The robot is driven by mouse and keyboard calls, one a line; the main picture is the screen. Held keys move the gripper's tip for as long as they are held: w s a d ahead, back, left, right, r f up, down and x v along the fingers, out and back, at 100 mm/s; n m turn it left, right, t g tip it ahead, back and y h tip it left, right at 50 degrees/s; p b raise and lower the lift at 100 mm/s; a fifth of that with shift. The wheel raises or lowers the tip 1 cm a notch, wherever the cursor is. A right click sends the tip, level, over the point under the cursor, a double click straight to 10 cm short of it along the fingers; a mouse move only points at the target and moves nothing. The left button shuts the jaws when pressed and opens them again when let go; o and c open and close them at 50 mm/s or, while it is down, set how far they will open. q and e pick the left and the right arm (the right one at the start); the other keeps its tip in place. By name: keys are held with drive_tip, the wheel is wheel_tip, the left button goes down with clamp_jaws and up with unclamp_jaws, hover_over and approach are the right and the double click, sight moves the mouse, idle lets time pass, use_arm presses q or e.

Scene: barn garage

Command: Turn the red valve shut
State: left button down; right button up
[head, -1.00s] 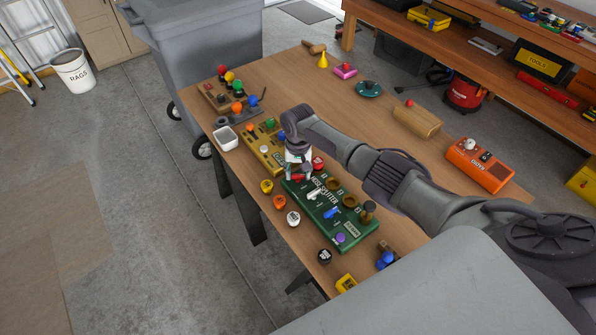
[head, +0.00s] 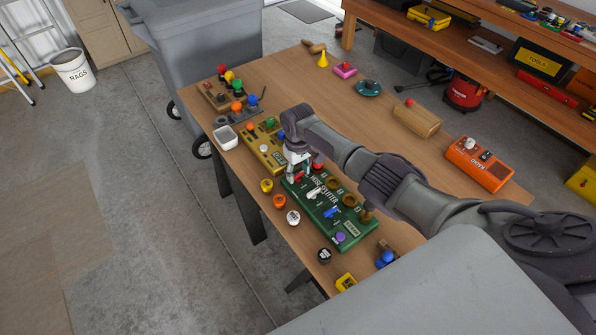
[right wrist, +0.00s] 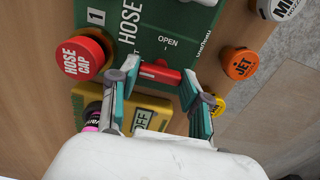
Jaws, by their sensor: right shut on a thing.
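The red valve (right wrist: 158,73) is a short red lever on the green hose splitter board (right wrist: 148,22), beside the printed word OPEN. My right gripper (right wrist: 161,76) has its teal-sided fingers on either side of the lever, shut on it. In the head view the right gripper (head: 297,176) reaches down at the far left end of the green board (head: 358,228). It hides most of the red valve there. A white lever (head: 314,194), a blue lever (head: 331,213) and a purple knob (head: 340,238) sit farther along the board. My left gripper is not in view.
A red hose cap (right wrist: 82,54) and a yellow board (right wrist: 150,106) are close to the right gripper. Yellow, orange (head: 279,202), white and black round caps lie along the table's near edge. An orange box (head: 479,165) stands right. The table's middle is mostly clear.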

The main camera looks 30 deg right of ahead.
sight(298, 174)
drive_tip(key=shift+w+r, duration=0.1)
idle(0.3)
drive_tip(key=o, duration=1.2)
drive_tip(key=shift+c, duration=0.2)
wheel_tip(298, 174, up, 12)
